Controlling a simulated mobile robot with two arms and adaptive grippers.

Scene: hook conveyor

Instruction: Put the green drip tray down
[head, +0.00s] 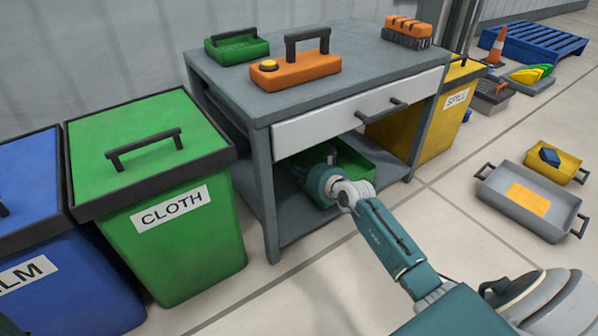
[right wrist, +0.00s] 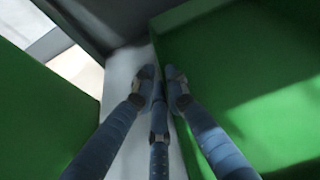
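The green drip tray (head: 364,160) is on or just above the lower shelf of the grey table, below the drawer. My right gripper (head: 328,172) reaches in over its near left part and hides some of it. In the right wrist view a green wall and floor of the tray (right wrist: 245,85) fill the right side. There my right gripper's fingers (right wrist: 160,75) are close together at the tray's edge. I cannot tell whether the edge is pinched between them or whether the tray touches the shelf. My left gripper is not in view.
The green CLOTH bin (head: 190,245) stands left, the yellow SPILL bin (head: 440,125) right. A grey tray (head: 505,197) lies on the floor at right.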

